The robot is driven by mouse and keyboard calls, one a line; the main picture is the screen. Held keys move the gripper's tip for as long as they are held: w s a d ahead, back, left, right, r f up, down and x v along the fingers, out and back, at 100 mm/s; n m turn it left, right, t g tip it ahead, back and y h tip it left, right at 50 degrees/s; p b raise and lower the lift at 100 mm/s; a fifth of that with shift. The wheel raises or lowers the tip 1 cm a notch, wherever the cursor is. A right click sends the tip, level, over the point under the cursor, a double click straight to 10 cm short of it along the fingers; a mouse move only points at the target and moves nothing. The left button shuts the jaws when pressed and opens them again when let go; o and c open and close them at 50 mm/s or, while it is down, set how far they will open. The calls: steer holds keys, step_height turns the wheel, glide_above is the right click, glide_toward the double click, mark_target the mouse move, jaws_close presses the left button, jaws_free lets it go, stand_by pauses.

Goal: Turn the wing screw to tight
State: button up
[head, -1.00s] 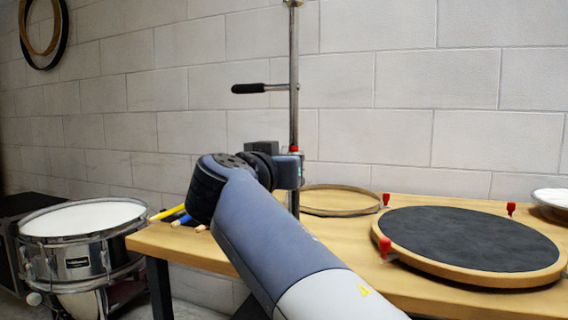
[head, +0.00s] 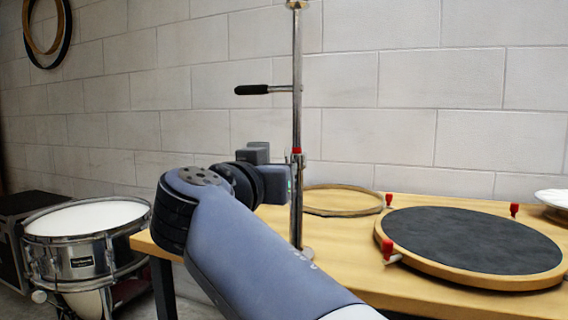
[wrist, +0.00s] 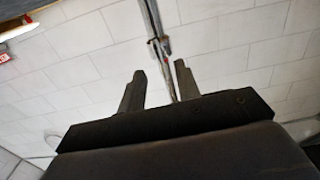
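A chrome stand rod (head: 298,80) rises from a round foot (head: 300,254) on the wooden bench. A metal collar with a red ring (head: 296,151) is on the rod at my gripper's height. In the wrist view the rod's collar (wrist: 159,46) shows small side pieces; the wing screw seems to be there but is too small to tell its angle. My gripper (wrist: 160,80) is open and empty, its two fingers apart, with the rod and collar seen beyond and between them. In the head view my gripper's dark body (head: 256,152) is just left of the collar; its fingertips are not clear.
A black-gripped side handle (head: 253,89) sticks out left from the rod above my gripper. A wooden hoop (head: 343,211) and a dark round practice pad (head: 470,240) with red clamps lie on the bench (head: 345,258). A snare drum (head: 88,219) stands at left.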

steer(key=shift+p+v, duration=0.35)
steer(key=shift+v, duration=2.15)
steer(key=b+x, duration=0.1)
steer(key=x, duration=1)
steer(key=shift+b, duration=0.4)
steer(key=shift+s+a, duration=0.1)
